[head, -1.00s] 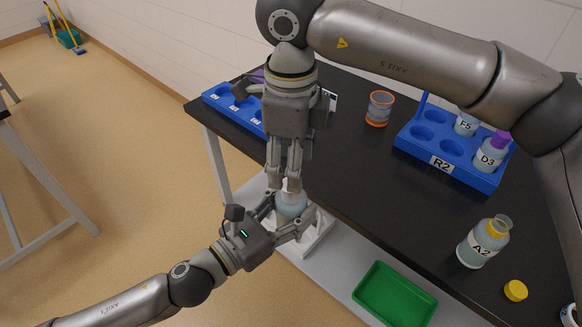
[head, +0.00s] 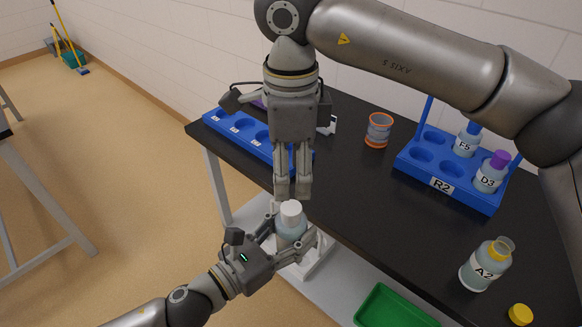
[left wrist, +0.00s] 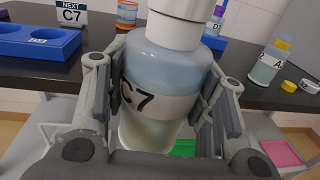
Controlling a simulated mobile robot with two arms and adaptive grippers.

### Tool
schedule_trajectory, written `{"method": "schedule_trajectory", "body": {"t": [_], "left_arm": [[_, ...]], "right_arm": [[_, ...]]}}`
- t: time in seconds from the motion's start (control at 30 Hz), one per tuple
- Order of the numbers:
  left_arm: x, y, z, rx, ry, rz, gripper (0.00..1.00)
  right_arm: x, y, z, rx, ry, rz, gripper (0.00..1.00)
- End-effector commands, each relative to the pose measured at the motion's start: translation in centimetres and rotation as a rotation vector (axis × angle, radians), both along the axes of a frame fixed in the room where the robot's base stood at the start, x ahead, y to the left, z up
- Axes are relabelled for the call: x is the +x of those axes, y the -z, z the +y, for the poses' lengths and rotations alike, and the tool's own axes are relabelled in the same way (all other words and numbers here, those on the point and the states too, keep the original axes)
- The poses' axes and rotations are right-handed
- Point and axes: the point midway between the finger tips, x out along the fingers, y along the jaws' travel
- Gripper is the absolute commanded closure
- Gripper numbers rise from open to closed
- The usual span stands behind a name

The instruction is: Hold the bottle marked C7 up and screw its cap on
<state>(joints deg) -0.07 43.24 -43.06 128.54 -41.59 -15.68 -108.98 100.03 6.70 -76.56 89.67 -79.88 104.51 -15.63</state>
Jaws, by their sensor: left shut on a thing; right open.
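The bottle marked C7 (left wrist: 150,95) is upright with pale blue liquid inside. It also shows in the head view (head: 290,232), held in front of the table's edge. My left gripper (head: 288,246) is shut around its body, one finger on each side in the left wrist view. A white cap (head: 290,211) sits on top of the bottle; in the left wrist view the cap (left wrist: 180,30) is cut off by the top edge. How tightly it sits cannot be told. My right gripper (head: 292,190) points down just above the cap, open and empty, its fingertips apart from it.
A blue rack R2 (head: 442,187) holds bottles F5 (head: 466,142) and D3 (head: 489,176). Bottle A2 (head: 485,267) stands uncapped near a yellow cap (head: 520,314). An orange-rimmed container (head: 379,130), an empty-holed blue rack (head: 225,124) and a green tray (head: 392,308) are also around.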

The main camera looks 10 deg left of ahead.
Motion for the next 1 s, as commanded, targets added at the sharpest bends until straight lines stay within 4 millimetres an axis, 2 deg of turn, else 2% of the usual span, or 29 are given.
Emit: {"method": "schedule_trajectory", "body": {"t": [0.17, 0.4, 0.6, 0.97, 1.0], "left_arm": [[0.0, -0.1, 0.0, -0.001, 0.000, -0.002, 1.00], [0.0, -0.1, 0.0, -0.001, 0.000, -0.002, 1.00], [0.0, -0.1, 0.0, -0.001, 0.000, -0.002, 1.00], [0.0, -0.1, 0.0, -0.001, 0.000, -0.002, 1.00], [0.0, -0.1, 0.0, -0.001, 0.000, -0.002, 1.00]], "right_arm": [[0.0, 1.6, -0.1, -0.001, 0.001, 0.002, 0.48], [0.0, 5.4, 0.0, -0.001, 0.000, 0.003, 0.48], [0.0, 7.5, 0.0, 0.000, 0.002, 0.001, 0.48], [0.0, 8.0, 0.0, 0.000, 0.002, 0.000, 0.48], [0.0, 8.0, 0.0, 0.000, 0.002, 0.000, 0.50]]}}
